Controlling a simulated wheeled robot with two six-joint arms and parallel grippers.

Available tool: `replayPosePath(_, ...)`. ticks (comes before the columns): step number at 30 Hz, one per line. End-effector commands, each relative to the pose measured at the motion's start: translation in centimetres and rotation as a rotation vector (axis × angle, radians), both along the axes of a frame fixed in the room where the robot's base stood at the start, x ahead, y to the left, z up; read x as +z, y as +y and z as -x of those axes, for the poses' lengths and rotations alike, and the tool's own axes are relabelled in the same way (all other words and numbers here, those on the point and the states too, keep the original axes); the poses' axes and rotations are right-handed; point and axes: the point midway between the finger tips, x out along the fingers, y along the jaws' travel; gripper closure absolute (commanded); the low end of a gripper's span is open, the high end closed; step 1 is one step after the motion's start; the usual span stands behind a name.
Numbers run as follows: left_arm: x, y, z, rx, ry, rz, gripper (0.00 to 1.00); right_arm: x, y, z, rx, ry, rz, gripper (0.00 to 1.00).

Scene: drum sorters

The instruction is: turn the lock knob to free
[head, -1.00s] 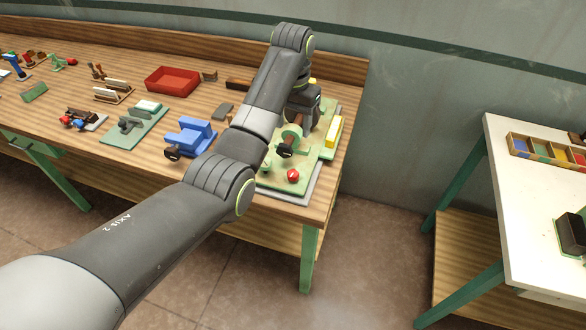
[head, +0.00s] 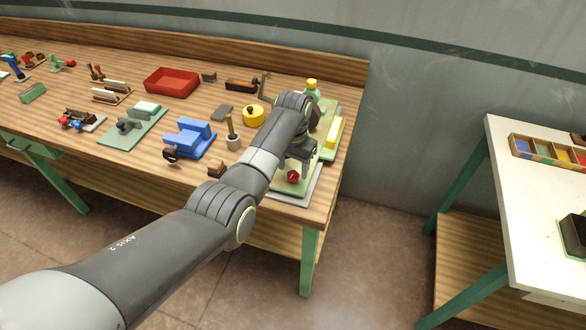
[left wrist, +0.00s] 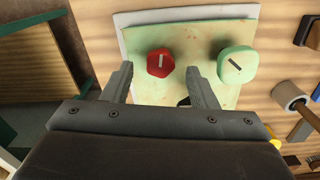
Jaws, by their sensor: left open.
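A red knob (head: 293,176) sits on the front of the green fixture plate (left wrist: 207,93). In the left wrist view the red knob (left wrist: 160,62) has a short white mark running up and down the picture. A pale green knob (left wrist: 237,64) with a slanted dark mark is to its right there; my arm hides it in the head view. My left gripper (left wrist: 160,78) is open, pointing down at the plate, and the red knob shows between its fingertips. I cannot tell how far the tips are above it. The labels for lock and free are not visible.
Left of the fixture stand a grey cup with a stick (head: 233,138), a yellow round pot (head: 253,115) and a blue vise-like block (head: 190,138). The table's front edge is close to the fixture.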

Motion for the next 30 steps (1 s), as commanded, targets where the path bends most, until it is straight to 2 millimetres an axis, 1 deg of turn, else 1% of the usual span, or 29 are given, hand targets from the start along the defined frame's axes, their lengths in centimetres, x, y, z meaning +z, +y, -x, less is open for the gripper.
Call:
replayPosePath(1,-0.6,0.0,0.0,0.000,0.001,0.000,0.47,-0.1,-0.1,0.0,0.001,0.000,0.001,0.64)
replayPosePath(3,-1.3,0.0,0.0,0.000,0.001,0.000,0.47,-0.1,-0.2,0.0,0.001,0.000,0.002,0.64)
replayPosePath(6,-1.8,0.0,0.0,0.001,-0.001,0.000,0.47,-0.1,-0.2,0.0,0.001,0.000,0.003,0.64)
replayPosePath(16,-2.1,0.0,-0.1,0.001,-0.002,0.001,0.47,-0.1,-0.2,0.0,0.001,0.000,0.002,0.64)
replayPosePath(17,-2.1,0.0,-0.1,0.001,-0.002,0.001,0.50,-0.1,-0.2,0.0,0.001,0.000,0.002,0.64)
replayPosePath(26,-2.1,0.0,-0.1,0.001,-0.002,0.001,0.89,-0.1,-0.2,0.0,0.001,0.000,0.002,0.64)
replayPosePath(27,-2.1,0.0,-0.1,0.001,-0.001,0.000,0.92,-0.1,-0.2,0.0,0.001,0.000,0.002,0.64)
replayPosePath(30,-2.0,0.0,-0.1,0.004,-0.002,0.001,0.92,-0.1,-0.1,0.0,0.001,0.000,0.001,0.64)
